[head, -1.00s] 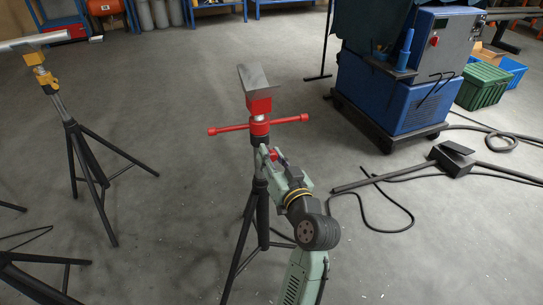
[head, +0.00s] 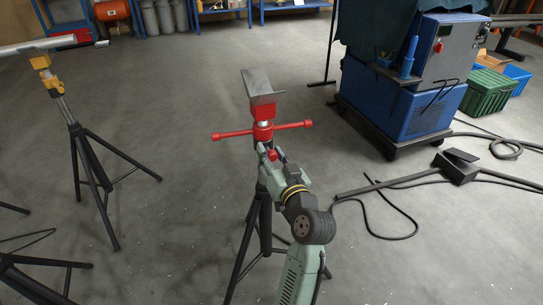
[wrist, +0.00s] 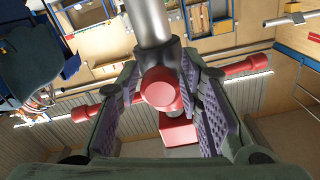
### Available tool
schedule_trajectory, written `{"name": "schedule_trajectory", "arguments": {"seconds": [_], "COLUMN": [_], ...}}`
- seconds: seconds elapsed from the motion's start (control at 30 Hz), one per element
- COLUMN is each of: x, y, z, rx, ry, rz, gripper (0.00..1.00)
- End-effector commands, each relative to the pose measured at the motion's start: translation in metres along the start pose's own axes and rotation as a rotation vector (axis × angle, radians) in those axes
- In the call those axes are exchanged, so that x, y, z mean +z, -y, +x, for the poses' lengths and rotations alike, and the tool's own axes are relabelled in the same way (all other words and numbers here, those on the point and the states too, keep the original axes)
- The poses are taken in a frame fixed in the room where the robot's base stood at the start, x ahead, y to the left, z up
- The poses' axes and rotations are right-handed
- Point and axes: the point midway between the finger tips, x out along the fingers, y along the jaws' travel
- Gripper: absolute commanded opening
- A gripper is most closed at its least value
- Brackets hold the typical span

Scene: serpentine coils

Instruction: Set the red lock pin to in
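The pipe stand with the red collar (head: 262,132) stands upright in the middle of the head view, with a red crossbar handle and a grey V-shaped head on top. The red lock pin (head: 271,155) is a round knob low on the near side of the collar. In the wrist view the knob of the red lock pin (wrist: 160,90) sits between my fingers. My gripper (wrist: 163,108) is open around the knob, with a gap visible on both sides. In the head view my gripper (head: 271,158) reaches up to the stand from the lower right. How far the pin sits in its hole is hidden.
A second stand with a yellow clamp (head: 48,78) holds a pipe at the left. A blue welding machine (head: 395,100) is at the right. Bare floor lies between the stands.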

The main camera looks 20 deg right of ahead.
Motion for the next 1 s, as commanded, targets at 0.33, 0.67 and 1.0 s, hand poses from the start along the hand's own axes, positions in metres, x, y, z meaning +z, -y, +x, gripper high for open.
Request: {"name": "schedule_trajectory", "arguments": {"seconds": [0.33, 0.67, 1.0], "x": [0.000, 0.001, 0.001], "y": [0.000, -0.001, -0.001], "z": [-0.001, -0.033, -0.101], "rx": [0.000, 0.004, 0.004], "ry": [0.001, 0.002, 0.002], "rz": [-0.001, -0.001, -0.001], "gripper": [0.45, 0.45, 0.45]}}
